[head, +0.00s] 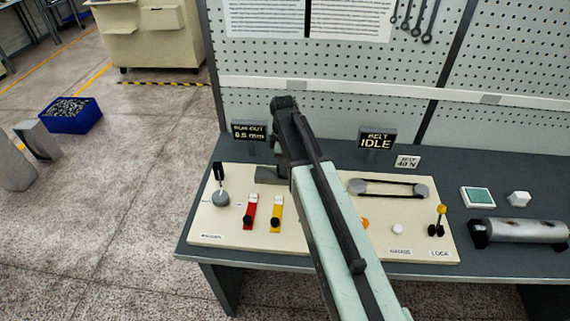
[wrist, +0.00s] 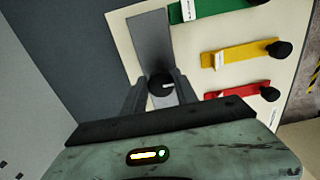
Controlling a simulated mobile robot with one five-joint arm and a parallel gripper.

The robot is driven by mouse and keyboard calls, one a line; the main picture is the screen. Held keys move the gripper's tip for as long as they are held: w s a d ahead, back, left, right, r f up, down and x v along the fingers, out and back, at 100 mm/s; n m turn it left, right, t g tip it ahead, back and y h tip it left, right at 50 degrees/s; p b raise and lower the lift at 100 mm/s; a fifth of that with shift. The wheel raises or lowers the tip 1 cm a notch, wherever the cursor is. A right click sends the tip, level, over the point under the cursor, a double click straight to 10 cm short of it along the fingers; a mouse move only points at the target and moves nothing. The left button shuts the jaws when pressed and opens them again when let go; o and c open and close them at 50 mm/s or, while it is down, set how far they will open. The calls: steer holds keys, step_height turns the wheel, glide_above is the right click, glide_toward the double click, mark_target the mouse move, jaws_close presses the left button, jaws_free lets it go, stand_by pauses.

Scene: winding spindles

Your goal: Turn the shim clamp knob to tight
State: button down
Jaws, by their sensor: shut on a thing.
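The knob (wrist: 160,85) is black and round with a short white mark pointing right in the wrist view. It sits at the end of a flat grey bar (wrist: 150,38) on the cream panel. My gripper (wrist: 161,92) has one finger on each side of the knob and is shut on it. In the head view my arm reaches over the panel (head: 225,232) and hides the knob and fingertips. Part of the grey bar (head: 268,175) shows left of my arm. I cannot read any tight or loose label.
Red (head: 250,212) and yellow (head: 276,213) sliders stand close by; a green one (wrist: 205,8) shows in the wrist view. A lever with a grey ball base (head: 220,198) is at left. Behind are a run-out display (head: 249,131) and a belt display reading IDLE (head: 376,140).

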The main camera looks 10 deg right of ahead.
steer(key=shift+s+a+m, duration=0.1)
steer(key=shift+a+m, duration=0.2)
steer(key=shift+m, duration=0.1)
steer(key=shift+a+m, duration=0.1)
steer(key=shift+m, duration=0.7)
stand_by(0.5)
steer(key=c, duration=0.9)
jaws_free()
steer(key=shift+c, duration=0.2)
steer(key=shift+r, duration=0.15)
